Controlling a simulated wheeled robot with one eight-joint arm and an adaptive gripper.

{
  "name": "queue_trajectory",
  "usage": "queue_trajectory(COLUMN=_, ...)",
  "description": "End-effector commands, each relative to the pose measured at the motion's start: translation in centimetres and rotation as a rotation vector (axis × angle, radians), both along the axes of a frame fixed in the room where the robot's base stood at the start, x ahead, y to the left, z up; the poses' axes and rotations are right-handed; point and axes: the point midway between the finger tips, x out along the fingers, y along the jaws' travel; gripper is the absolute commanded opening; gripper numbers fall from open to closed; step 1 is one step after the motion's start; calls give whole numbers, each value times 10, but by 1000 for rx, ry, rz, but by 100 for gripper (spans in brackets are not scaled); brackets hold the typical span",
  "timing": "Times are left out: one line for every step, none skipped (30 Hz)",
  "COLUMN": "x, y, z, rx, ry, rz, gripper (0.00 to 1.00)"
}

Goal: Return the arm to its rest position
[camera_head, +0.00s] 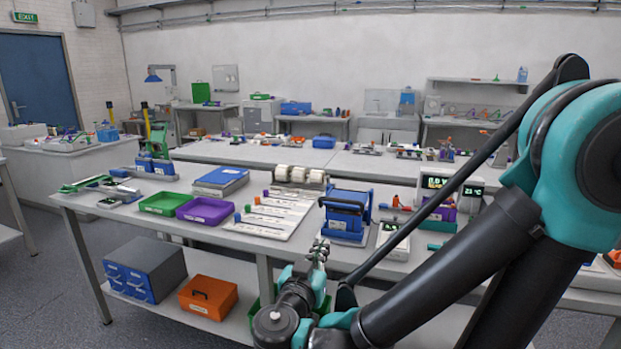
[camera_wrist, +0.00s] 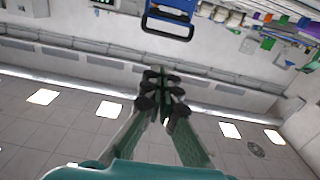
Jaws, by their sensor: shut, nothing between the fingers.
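My arm reaches in from the right of the head view, with teal and black links folded low in front of the bench. My gripper (camera_head: 319,250) points upward near the bench's front edge. It also shows in the wrist view (camera_wrist: 162,85), where its fingers meet and hold nothing.
The near bench (camera_head: 345,255) carries a green tray (camera_head: 165,203), a purple tray (camera_head: 206,210), a blue-framed device (camera_head: 346,212) and a display unit (camera_head: 437,182). An orange box (camera_head: 208,297) and a blue-fronted drawer unit (camera_head: 130,282) stand on its lower shelf. Open floor lies at the left front.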

Motion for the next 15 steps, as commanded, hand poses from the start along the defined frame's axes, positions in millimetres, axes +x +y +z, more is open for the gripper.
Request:
queue_trajectory(x=2, y=-4, z=-3, rx=-7, ry=15, rz=-10, gripper=0)
queue_trajectory(x=3, y=-6, z=-4, rx=-11, ry=23, rz=-15, gripper=0)
queue_trajectory(x=5, y=-8, z=-7, rx=-18, ry=38, rz=-21, gripper=0)
queue_trajectory(x=6, y=-10, z=-9, rx=-23, ry=48, rz=-25, gripper=0)
queue_trajectory(x=7, y=-12, z=-11, rx=-28, ry=58, rz=-29, gripper=0)
queue_trajectory(x=8, y=-15, z=-14, rx=-34, ry=74, rz=-36, gripper=0)
queue_trajectory(x=9, y=-17, z=-16, rx=-40, ry=87, rz=-42, gripper=0)
queue_trajectory(x=11, y=-20, z=-18, rx=-46, ry=100, rz=-46, gripper=0)
queue_trajectory(x=12, y=-23, z=-22, rx=-54, ry=119, rz=-53, gripper=0)
queue_trajectory(x=13, y=-26, z=-25, rx=-60, ry=135, rz=-60, gripper=0)
queue_trajectory(x=14, y=-29, z=-28, rx=-66, ry=149, rz=-65, gripper=0)
queue_trajectory(x=16, y=-34, z=-32, rx=-76, ry=174, rz=-75, gripper=0)
queue_trajectory(x=17, y=-37, z=-36, rx=-82, ry=193, rz=-81, gripper=0)
queue_trajectory(x=19, y=-41, z=-39, rx=-90, ry=214, rz=-88, gripper=0)
queue_trajectory(x=20, y=-46, z=-45, rx=-99, ry=243, rz=-97, gripper=0)
